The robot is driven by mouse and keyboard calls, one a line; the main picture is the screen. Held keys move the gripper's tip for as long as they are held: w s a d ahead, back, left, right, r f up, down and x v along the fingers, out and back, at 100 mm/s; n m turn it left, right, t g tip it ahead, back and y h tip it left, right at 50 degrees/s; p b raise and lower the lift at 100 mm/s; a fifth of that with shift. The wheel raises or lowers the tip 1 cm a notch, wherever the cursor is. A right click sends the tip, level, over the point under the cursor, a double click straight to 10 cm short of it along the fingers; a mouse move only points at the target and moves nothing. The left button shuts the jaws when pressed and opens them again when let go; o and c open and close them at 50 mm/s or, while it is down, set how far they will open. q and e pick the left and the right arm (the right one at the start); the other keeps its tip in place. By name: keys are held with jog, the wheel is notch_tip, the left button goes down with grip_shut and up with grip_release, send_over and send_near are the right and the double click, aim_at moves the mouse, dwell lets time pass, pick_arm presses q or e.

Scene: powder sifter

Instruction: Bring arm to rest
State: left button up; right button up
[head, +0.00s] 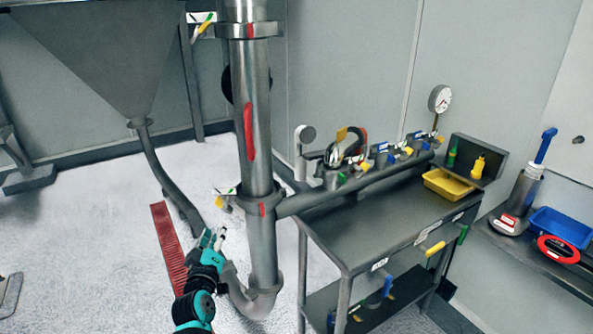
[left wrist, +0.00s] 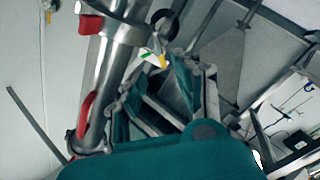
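My left arm, teal and black, comes in at the bottom of the head view. Its gripper (head: 214,237) is raised beside the lower part of the vertical steel pipe (head: 262,220), to the left of it. Its two fingertips look apart, with nothing seen between them. In the left wrist view the teal gripper body fills the bottom and the fingers (left wrist: 160,100) point up the picture, beside a pipe with red handles (left wrist: 88,105). My right arm and gripper do not show.
A grey hopper (head: 95,45) with a thin outlet pipe stands at the left, above a red floor grate (head: 168,250). A steel table (head: 375,240) carries valves, a gauge (head: 439,98) and a yellow tray (head: 451,186). A side shelf holds a blue bin (head: 562,226). The left floor is mostly clear.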

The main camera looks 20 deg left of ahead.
pick_arm(q)
jog(key=s+d+f+m+g+h, duration=0.25)
jog(key=d+f, duration=0.25)
jog(key=f, duration=0.7)
jog(key=s+d+f+m+g+h, duration=0.1)
jog(key=d+f+m+g+h, duration=0.2)
jog(key=f, duration=0.8)
jog(key=s+d+f+m+g, duration=0.1)
jog(key=s+d+f, duration=0.2)
jog(key=s+f, duration=0.35)
jog(key=s+d+f+m+g, duration=0.1)
jog(key=s+d+f+m, duration=0.2)
jog(key=f, duration=0.6)
jog(key=s+f+m+g, duration=0.1)
jog(key=s+f, duration=0.5)
jog(key=s, duration=0.6)
jog(key=s+d+f+m+g, duration=0.1)
jog(key=s+f+g, duration=0.3)
jog(key=s, duration=0.9)
jog(key=s+f+m+g+b, duration=0.1)
jog(key=s+f+m+g, duration=0.2)
jog(key=s+f, duration=0.5)
jog(key=s, duration=0.4)
jog(key=shift+s+d+f+h, duration=0.15)
jog(key=shift+s+d+h, duration=0.15)
jog(key=shift+d+h, duration=0.05)
